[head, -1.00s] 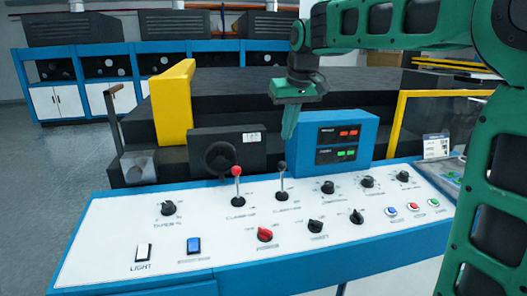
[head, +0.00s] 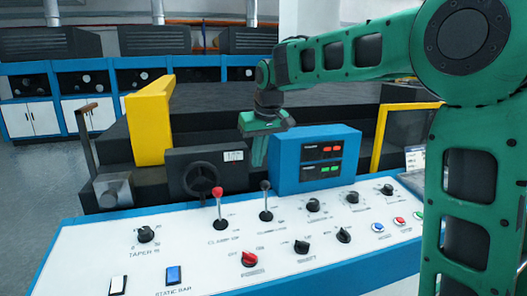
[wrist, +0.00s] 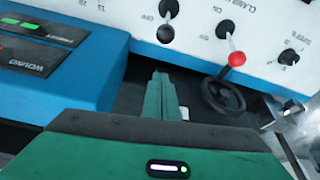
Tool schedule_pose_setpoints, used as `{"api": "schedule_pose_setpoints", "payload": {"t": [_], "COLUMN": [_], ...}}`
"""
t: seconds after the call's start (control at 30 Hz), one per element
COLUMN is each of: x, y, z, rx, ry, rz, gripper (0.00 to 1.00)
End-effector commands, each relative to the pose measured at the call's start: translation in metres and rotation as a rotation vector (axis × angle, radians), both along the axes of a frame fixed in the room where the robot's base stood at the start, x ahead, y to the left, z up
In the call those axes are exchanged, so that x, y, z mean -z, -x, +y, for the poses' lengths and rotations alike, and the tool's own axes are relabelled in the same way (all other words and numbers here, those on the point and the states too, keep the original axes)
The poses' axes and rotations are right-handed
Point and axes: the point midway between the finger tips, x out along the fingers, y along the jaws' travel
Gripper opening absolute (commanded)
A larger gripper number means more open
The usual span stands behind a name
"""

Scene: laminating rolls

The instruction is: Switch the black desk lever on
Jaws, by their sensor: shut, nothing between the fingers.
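The black desk lever (head: 265,201) stands roughly upright on the white desk panel, its round dark knob at the top. It is to the right of a red-knobbed lever (head: 219,206). In the wrist view the black lever (wrist: 169,14) is at the top edge, with "OFF" printed beside it. My gripper (head: 258,165) points down behind and above the black lever in the head view, apart from it. Its fingers (wrist: 160,78) are shut and empty. The red knob (wrist: 236,59) shows to their right in the wrist view.
A blue display box (head: 287,165) stands close right of my gripper. A black handwheel (head: 199,179) is to the left, and a yellow post (head: 150,126) is farther left. Several knobs and push buttons cover the sloped white panel (head: 190,250).

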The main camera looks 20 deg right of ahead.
Motion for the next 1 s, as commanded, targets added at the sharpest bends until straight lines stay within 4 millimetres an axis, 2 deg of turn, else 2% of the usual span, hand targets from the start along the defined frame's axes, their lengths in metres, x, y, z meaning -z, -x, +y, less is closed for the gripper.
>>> {"api": "schedule_pose_setpoints", "payload": {"t": [0.1, 0.27, 0.4, 0.6, 1.0], "x": [0.02, 0.043, 0.041, 0.042, 0.042], "y": [-0.007, -0.016, 0.003, 0.019, 0.024], "z": [0.001, 0.002, 0.0, -0.004, -0.005], "rx": [0.0, -0.001, -0.001, 0.0, 0.001], "ry": [0.0, 0.001, -0.001, 0.0, -0.001], "rz": [0.002, 0.002, -0.002, -0.001, -0.001], "gripper": [0.0, 0.0, 0.0, 0.0, 0.0]}}
